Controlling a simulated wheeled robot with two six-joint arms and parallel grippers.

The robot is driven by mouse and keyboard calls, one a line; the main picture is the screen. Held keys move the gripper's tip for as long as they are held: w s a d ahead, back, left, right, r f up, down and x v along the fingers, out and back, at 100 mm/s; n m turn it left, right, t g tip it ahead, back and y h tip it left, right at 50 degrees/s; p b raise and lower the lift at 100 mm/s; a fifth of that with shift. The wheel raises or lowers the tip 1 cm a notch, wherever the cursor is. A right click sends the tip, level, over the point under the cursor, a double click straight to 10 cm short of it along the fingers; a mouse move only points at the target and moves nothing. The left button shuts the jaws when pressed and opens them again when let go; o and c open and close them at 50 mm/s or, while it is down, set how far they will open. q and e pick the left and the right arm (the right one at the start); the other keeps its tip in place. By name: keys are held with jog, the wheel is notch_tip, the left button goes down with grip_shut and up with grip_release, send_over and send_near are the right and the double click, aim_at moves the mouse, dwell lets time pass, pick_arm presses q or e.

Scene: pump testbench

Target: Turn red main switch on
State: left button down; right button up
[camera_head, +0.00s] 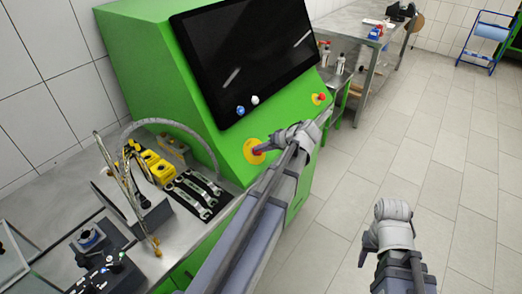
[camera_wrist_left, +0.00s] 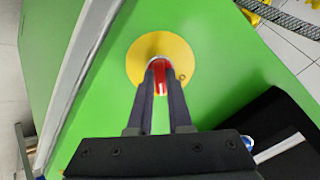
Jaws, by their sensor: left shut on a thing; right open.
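The red main switch (camera_wrist_left: 159,76) sits in the middle of a round yellow plate (camera_wrist_left: 180,60) on the green cabinet face (camera_wrist_left: 230,80). My left gripper (camera_wrist_left: 159,72) is shut on the red switch, one dark finger on each side of it. In the head view the yellow plate (camera_head: 254,150) shows at the lower left of the cabinet front, with my left gripper (camera_head: 264,150) in front of it. The switch is partly hidden there. My right gripper (camera_head: 366,252) is open and empty, over the floor at the lower right.
A large black screen (camera_head: 245,60) is above the switch, with a blue and a white button (camera_head: 254,100) below it. A red button on yellow (camera_head: 319,98) is further right. Wrenches (camera_head: 195,190) and cables lie on the bench at left. The tiled floor at right is clear.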

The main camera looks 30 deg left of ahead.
pick_arm(q)
jog(key=shift+m, duration=0.4)
jog(key=m, duration=0.2)
jog(key=shift+m, duration=0.7)
jog(key=m, duration=0.3)
jog(key=shift+c, duration=0.8)
grip_release()
